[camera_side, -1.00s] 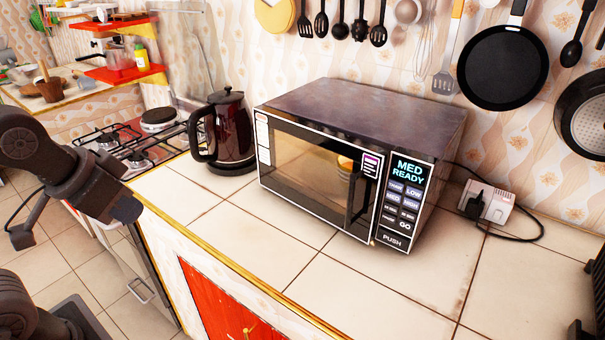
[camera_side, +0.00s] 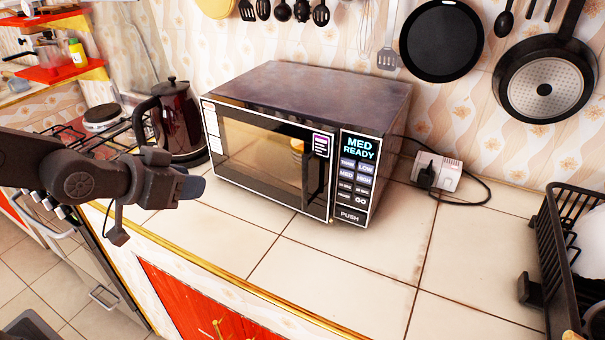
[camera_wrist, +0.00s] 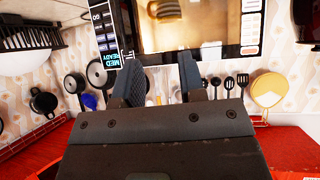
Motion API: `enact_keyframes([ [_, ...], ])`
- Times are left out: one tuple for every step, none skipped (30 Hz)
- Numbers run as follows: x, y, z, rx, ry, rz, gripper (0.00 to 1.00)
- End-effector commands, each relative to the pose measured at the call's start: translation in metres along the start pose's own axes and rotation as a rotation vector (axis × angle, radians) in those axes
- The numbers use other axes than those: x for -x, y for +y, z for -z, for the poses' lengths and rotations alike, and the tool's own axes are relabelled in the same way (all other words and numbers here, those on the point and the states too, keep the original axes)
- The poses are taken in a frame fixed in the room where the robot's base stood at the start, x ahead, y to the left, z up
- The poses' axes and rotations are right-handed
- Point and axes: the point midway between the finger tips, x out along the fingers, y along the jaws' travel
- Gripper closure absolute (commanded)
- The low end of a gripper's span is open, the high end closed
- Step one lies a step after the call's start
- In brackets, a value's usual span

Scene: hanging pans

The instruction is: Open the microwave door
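The microwave (camera_side: 310,85) stands on the tiled counter with its door (camera_side: 255,160) closed. A dark vertical handle (camera_side: 314,180) is on the door's right side, beside the button panel (camera_side: 355,175) reading MED READY. A yellowish mug shows behind the glass. My gripper (camera_side: 196,188) is left of the microwave in the side view, apart from the handle. In the wrist view, my gripper's two fingers (camera_wrist: 162,80) are spread with nothing between them. The microwave front shows upside down (camera_wrist: 185,25) beyond them. The handle is not clear there.
A dark kettle (camera_side: 178,120) stands close to the microwave's left side. A black dish rack (camera_side: 565,245) is at the right. Pans (camera_side: 441,42) and utensils hang on the wall behind. A socket with a cable (camera_side: 437,172) is right of the microwave. The counter in front is clear.

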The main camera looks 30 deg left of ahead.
Motion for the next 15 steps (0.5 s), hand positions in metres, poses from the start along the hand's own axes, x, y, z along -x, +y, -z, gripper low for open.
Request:
enact_keyframes([
  [-0.016, 0.008, -0.001, -0.010, 0.039, -0.016, 0.63],
  [-0.024, 0.013, 0.000, -0.014, 0.074, -0.023, 0.63],
  [-0.034, 0.019, 0.001, -0.019, 0.118, -0.034, 0.63],
  [-0.041, 0.023, 0.001, -0.023, 0.152, -0.041, 0.63],
  [-0.047, 0.028, 0.001, -0.027, 0.186, -0.048, 0.63],
  [-0.055, 0.034, 0.000, -0.033, 0.230, -0.058, 0.63],
  [-0.061, 0.039, -0.001, -0.037, 0.264, -0.065, 0.63],
  [-0.066, 0.043, -0.002, -0.041, 0.298, -0.073, 0.63],
  [-0.071, 0.049, -0.004, -0.045, 0.341, -0.081, 0.63],
  [-0.075, 0.054, -0.006, -0.048, 0.372, -0.088, 0.63],
  [-0.078, 0.057, -0.008, -0.051, 0.402, -0.093, 0.63],
  [-0.081, 0.062, -0.010, -0.055, 0.439, -0.100, 0.63],
  [-0.083, 0.065, -0.012, -0.057, 0.464, -0.105, 0.63],
  [-0.085, 0.068, -0.014, -0.059, 0.487, -0.109, 0.63],
  [-0.086, 0.071, -0.016, -0.062, 0.515, -0.114, 0.63],
])
